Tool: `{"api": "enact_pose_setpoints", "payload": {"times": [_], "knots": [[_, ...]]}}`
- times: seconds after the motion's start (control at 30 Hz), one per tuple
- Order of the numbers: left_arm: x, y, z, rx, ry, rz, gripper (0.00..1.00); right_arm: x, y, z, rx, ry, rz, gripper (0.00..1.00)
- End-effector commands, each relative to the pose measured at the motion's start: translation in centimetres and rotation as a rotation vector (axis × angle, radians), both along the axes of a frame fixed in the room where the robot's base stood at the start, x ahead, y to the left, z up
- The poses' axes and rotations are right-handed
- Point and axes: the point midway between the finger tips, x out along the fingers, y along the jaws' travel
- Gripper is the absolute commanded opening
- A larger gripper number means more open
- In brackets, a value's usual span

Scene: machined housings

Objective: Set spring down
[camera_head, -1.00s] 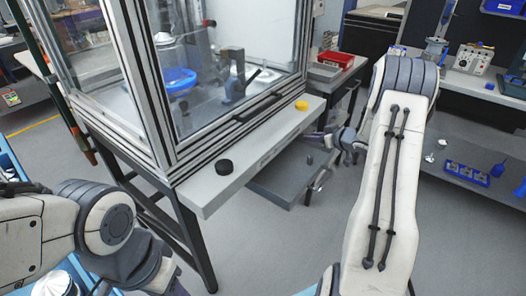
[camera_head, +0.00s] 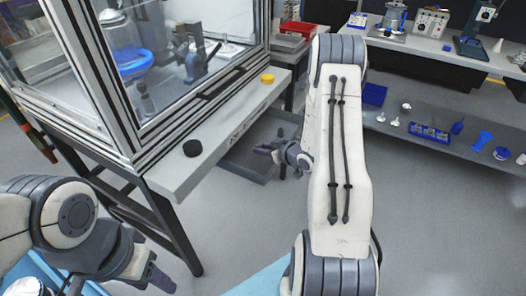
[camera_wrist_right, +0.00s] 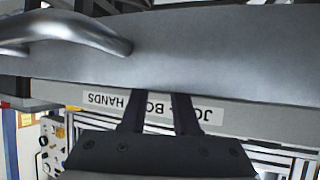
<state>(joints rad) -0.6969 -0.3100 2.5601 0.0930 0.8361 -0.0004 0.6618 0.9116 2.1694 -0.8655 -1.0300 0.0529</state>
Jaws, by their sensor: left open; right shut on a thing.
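No spring can be made out in any view. My right gripper (camera_head: 262,150) is in front of a grey open drawer (camera_head: 243,164) under the bench. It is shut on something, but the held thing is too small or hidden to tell. In the right wrist view its two dark fingers (camera_wrist_right: 160,105) point toward a grey front panel (camera_wrist_right: 215,45) with a curved metal handle (camera_wrist_right: 75,28). My left gripper (camera_head: 155,282) is open at the lower left, over the floor, apart from the bench.
A glass-walled cabinet stands on the bench (camera_head: 168,180). A red tray (camera_head: 298,28) is behind. A shelf (camera_head: 390,126) with blue parts is at right. Floor between is clear.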

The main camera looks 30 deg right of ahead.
Motion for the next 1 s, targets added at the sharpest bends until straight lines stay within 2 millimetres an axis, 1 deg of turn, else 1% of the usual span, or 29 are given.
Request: {"api": "enact_pose_setpoints", "payload": {"times": [0.03,0.1,0.33,0.47,0.5,0.53,0.57,0.83,0.93,1.0], "knots": [[0.00,0.00,-0.04,0.000,0.000,0.000,0.50,-0.01,0.00,-0.64,0.001,0.000,0.000,0.00],[0.00,0.00,-0.04,0.000,0.000,0.000,0.50,0.00,0.00,-0.98,0.001,-0.001,0.000,0.00],[0.00,0.00,-0.04,0.000,0.000,0.000,0.50,0.03,-0.03,-0.98,0.000,-0.002,0.000,0.00],[0.00,0.00,-0.39,0.000,0.000,0.000,0.50,0.03,-0.02,-1.41,0.000,-0.001,0.000,0.00],[0.00,0.00,-0.24,0.000,0.000,0.000,0.50,0.03,-0.03,-1.23,0.000,-0.002,0.000,0.44],[0.00,0.00,-0.22,0.000,0.000,0.000,0.50,0.04,-0.02,-1.21,0.000,-0.002,0.000,0.56],[0.00,0.00,-0.22,0.000,0.000,0.000,0.50,0.03,-0.02,-1.22,0.000,-0.001,0.000,0.59],[0.00,0.00,-0.19,0.000,0.000,0.000,0.50,0.04,-0.02,-1.17,0.000,-0.001,0.000,0.59],[0.01,-0.01,0.16,0.000,0.000,0.000,0.50,0.00,-0.05,-0.71,0.000,-0.002,0.000,0.59],[0.00,0.00,-0.05,0.000,0.000,0.000,0.50,-0.69,-0.28,-0.49,-0.001,-0.002,-0.002,0.59]]}}
